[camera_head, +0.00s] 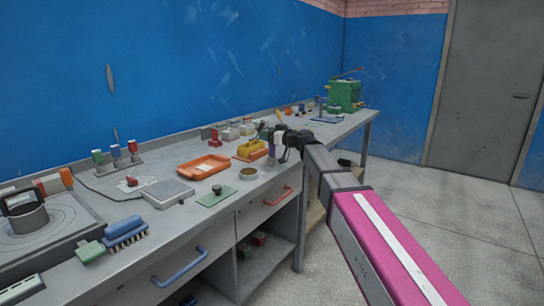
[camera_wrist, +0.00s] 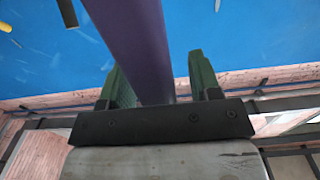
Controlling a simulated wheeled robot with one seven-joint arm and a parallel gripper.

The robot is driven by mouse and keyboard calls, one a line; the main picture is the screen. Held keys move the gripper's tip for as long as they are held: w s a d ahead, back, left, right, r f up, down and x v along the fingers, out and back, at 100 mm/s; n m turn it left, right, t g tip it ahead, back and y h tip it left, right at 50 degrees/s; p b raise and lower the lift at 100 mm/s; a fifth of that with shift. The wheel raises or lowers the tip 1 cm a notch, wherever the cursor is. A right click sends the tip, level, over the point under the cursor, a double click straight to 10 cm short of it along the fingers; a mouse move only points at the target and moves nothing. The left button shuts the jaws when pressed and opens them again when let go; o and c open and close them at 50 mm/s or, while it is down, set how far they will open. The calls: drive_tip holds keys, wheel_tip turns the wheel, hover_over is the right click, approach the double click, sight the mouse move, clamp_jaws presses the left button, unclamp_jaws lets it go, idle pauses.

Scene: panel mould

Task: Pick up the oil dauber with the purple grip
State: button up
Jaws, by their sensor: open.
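In the wrist view the purple grip (camera_wrist: 140,45) of the oil dauber runs between the two green fingers of my gripper (camera_wrist: 158,82). The fingers stand apart, one on each side of the grip; whether either touches it I cannot tell. In the head view my gripper (camera_head: 277,140) is the dark end of the arm over the bench, near the small orange tray with a yellow object. A small purple and pale upright shape (camera_head: 271,153) shows just below it, likely the dauber. Its lower end is hard to make out.
The grey bench (camera_head: 165,222) runs along the blue wall. A round brown-filled dish (camera_head: 248,174), a green plate with a dark knob (camera_head: 216,196) and an orange tray (camera_head: 204,166) stand near my gripper. A blue brush (camera_head: 125,232) lies at front left.

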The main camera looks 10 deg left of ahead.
drive_tip(key=c, duration=1)
